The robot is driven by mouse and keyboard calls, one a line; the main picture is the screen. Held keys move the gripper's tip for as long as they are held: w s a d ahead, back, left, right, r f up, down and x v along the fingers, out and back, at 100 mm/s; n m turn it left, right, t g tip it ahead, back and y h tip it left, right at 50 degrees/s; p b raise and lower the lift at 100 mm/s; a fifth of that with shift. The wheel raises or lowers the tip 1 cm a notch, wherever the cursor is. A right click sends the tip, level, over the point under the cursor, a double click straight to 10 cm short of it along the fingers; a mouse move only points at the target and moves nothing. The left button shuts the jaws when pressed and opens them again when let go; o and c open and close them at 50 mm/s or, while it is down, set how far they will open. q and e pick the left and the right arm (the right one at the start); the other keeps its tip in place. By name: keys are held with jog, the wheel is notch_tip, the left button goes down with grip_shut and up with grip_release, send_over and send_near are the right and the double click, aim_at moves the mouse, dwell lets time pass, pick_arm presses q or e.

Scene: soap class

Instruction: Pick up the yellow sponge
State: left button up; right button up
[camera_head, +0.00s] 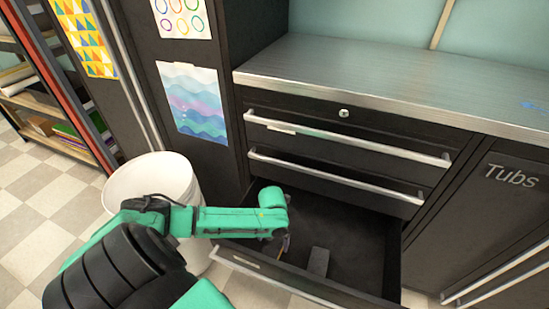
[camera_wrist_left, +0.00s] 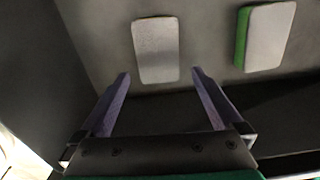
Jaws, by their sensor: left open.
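The open bottom drawer (camera_head: 345,235) holds pale blocks that look like sponges. In the left wrist view, a plain pale grey block (camera_wrist_left: 156,50) lies just beyond my fingertips, roughly centred between them. A second pale block with a green side (camera_wrist_left: 266,38) lies to its right. No clear yellow shows on either, so I cannot tell which is the yellow sponge. In the head view, one greyish block (camera_head: 318,262) shows on the drawer floor. My left gripper (camera_head: 280,246) reaches down into the drawer, partly hidden by its arm. Its fingers (camera_wrist_left: 162,74) are apart and empty.
A white bin (camera_head: 150,182) stands left of the drawer, under my left arm. Two closed drawers with bar handles (camera_head: 335,178) and a metal countertop (camera_head: 400,85) are above. The drawer's front wall (camera_head: 290,278) is close to the arm. The drawer's right part is clear.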

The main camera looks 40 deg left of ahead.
aim_at(273, 246)
pick_arm(q)
jog(key=f, duration=0.1)
jog(key=f+b, duration=0.1)
jog(key=f, duration=0.2)
jog(key=shift+w+a+f+b, duration=0.2)
jog(key=shift+w+f+b, duration=0.1)
jog(key=shift+f+b, duration=0.05)
jog(key=shift+f, duration=0.15)
jog(key=shift+c, duration=0.3)
pick_arm(e)
jog(key=w+r, duration=0.2)
jog(key=w, duration=0.1)
jog(key=shift+w+a, duration=0.15)
jog(key=shift+a, duration=0.25)
pick_arm(q)
jog(key=c, duration=1.2)
jog(key=shift+r, duration=0.35)
notch_tip(273, 246, up, 20)
jog(key=p, duration=0.6)
jog(key=shift+f, duration=0.15)
pick_arm(e)
jog(key=s+d+f, duration=0.1)
jog(key=s, duration=0.5)
jog(key=s+d+f, duration=0.1)
jog(key=s+f, duration=0.1)
jog(key=s, duration=0.4)
jog(key=shift+d, duration=0.3)
